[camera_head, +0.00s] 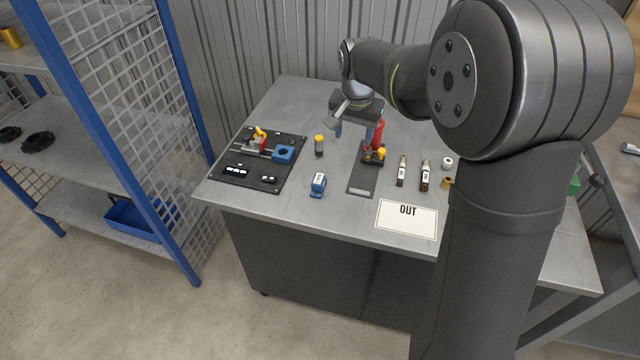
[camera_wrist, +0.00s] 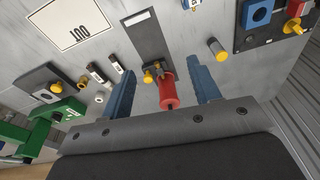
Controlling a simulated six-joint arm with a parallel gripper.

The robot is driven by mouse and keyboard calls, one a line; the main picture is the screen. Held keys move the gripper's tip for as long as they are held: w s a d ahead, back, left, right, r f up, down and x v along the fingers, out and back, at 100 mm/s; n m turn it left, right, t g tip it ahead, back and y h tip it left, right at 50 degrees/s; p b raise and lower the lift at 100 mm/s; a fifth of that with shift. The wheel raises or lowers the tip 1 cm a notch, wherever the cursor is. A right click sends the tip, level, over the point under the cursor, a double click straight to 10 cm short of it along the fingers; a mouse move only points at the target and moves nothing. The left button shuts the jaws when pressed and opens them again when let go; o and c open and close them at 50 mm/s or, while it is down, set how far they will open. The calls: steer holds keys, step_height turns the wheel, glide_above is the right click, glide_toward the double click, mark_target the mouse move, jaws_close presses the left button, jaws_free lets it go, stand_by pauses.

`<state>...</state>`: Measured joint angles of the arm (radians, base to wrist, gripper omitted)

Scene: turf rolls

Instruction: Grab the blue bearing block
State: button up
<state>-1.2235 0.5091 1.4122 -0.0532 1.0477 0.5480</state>
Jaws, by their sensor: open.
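A blue block with a dark round opening (camera_head: 283,153), which looks like the bearing block, sits on the right side of a black board (camera_head: 268,182). It also shows at the top right of the wrist view (camera_wrist: 257,13). In the wrist view, a red cylinder (camera_wrist: 169,92) appears between the fingers (camera_wrist: 160,68); nothing is gripped.
A yellow-capped cylinder (camera_head: 319,146) stands between the board and my gripper. A dark strip (camera_head: 362,180) holds a small yellow-knobbed fixture (camera_head: 373,155). Right are two labelled bottles (camera_head: 425,175) and an OUT card (camera_head: 407,219). A red part with a yellow handle (camera_head: 258,139) is on the board.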

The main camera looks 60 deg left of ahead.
steer(key=n, duration=0.1)
glide_toward(318, 179)
steer(key=shift+h, duration=0.3)
steer(key=f, duration=0.1)
steer(key=a+f, duration=0.1)
steer(key=f, duration=0.3)
steer(key=shift+w+a, duration=0.15)
steer(key=shift+w, duration=0.1)
steer(key=shift+w+a+f, duration=0.1)
steer(key=shift+w+f, duration=0.1)
steer(key=shift+f, duration=1.15)
steer(key=shift+w+f, duration=0.15)
steer(key=shift+f, duration=1.2)
jaws_close()
